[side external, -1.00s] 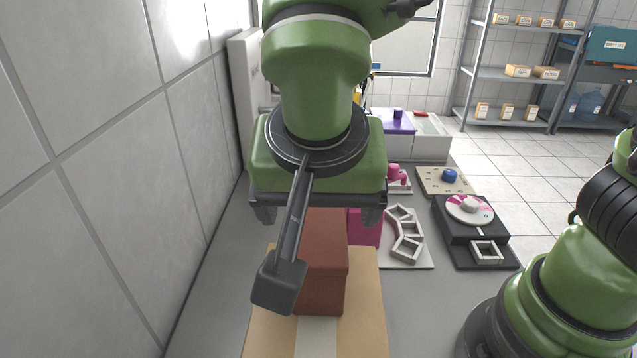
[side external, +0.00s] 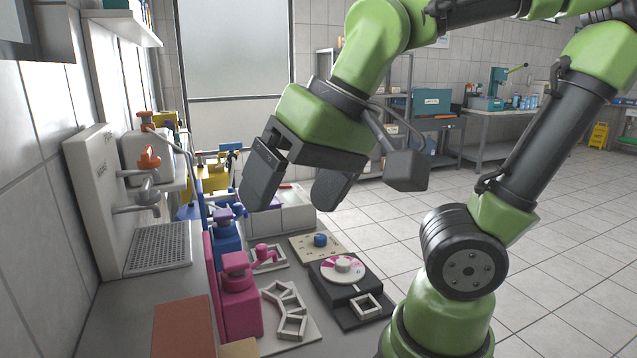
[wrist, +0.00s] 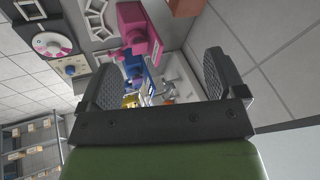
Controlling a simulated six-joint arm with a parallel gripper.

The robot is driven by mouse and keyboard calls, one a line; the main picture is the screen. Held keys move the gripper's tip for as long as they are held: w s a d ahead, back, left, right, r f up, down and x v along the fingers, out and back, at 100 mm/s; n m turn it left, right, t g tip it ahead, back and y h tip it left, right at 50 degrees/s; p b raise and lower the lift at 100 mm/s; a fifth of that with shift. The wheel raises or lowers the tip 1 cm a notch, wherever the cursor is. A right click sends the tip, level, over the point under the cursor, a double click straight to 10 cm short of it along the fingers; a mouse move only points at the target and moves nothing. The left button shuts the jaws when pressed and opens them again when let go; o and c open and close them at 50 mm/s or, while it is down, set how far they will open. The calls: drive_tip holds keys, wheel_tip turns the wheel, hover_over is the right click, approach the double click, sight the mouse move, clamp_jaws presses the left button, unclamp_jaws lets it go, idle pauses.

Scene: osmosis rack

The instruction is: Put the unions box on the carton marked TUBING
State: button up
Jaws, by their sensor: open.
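A reddish-brown box (side external: 183,327) is cut off by the bottom edge of the side view; its edge also shows at the top of the wrist view (wrist: 187,7). No label is readable on it, so I cannot confirm that it is the unions box. A tan carton (side external: 240,348) shows only as a small corner beside it, with no TUBING mark visible. My gripper (side external: 298,192) is raised in the air, beyond and above the brown box and apart from it. Its two fingers, also in the wrist view (wrist: 162,75), are wide apart with nothing between them.
A magenta dispenser (side external: 238,300) stands close to the brown box. A grey angled holder (side external: 287,308), a black device with a disc (side external: 345,275) and a beige plate with a blue knob (side external: 319,244) lie on the bench. A white tap unit (side external: 100,200) stands along the left wall.

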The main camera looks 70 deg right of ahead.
drive_tip(key=shift+s+d+r+n+t, duration=0.15)
drive_tip(key=shift+s+d+n+t, duration=0.45)
drive_tip(key=shift+s+d+t, duration=0.3)
drive_tip(key=shift+s+a, duration=0.1)
idle(0.6)
